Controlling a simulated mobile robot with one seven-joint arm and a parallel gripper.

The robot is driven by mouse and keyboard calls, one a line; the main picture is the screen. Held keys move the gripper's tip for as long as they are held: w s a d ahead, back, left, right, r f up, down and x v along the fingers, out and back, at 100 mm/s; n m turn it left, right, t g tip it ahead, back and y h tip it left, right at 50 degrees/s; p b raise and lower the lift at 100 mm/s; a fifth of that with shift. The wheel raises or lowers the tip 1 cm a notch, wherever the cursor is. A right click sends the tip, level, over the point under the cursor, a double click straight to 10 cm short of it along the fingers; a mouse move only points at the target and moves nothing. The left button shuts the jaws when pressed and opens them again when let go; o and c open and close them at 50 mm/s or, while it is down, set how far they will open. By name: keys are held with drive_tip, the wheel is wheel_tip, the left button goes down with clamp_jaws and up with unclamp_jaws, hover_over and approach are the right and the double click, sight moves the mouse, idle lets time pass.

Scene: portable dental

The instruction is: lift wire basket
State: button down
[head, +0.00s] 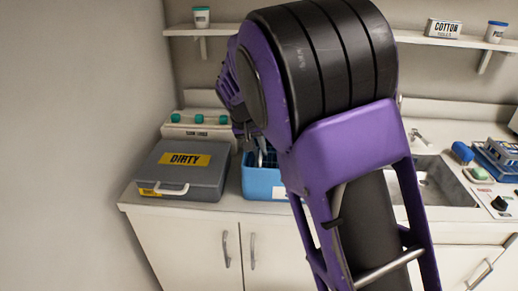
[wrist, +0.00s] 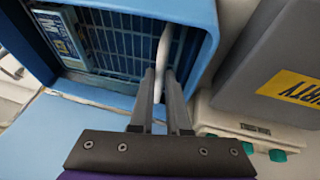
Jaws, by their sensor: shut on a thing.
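The wire basket (wrist: 110,45) shows in the wrist view as a dark blue grid inside a light blue tub (wrist: 205,50). A pale rod-like handle (wrist: 163,42) crosses it. My gripper (wrist: 160,75) is shut on this handle at the tub's edge. In the head view the blue tub (head: 262,186) stands on the counter, and a little of the blue basket (head: 250,160) shows at its top. My arm hides the tub's right side. I cannot tell whether the basket is clear of the tub's floor.
A grey box marked DIRTY (head: 180,170) stands close left of the tub. Behind it is a white unit with green knobs (head: 198,118). A sink (head: 440,182) and several items are to the right. Shelves (head: 455,40) hang above.

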idle(0.9)
wheel_tip(320, 180, up, 8)
drive_tip(key=p, duration=0.4)
drive_tip(key=shift+w, duration=0.15)
drive_tip(key=shift+r, duration=0.1)
drive_tip(key=c, duration=0.9)
unclamp_jaws()
drive_tip(key=p+v, duration=0.1)
drive_tip(key=v, duration=1.6)
drive_tip(key=shift+s+r, duration=0.1)
drive_tip(key=shift+s, duration=0.15)
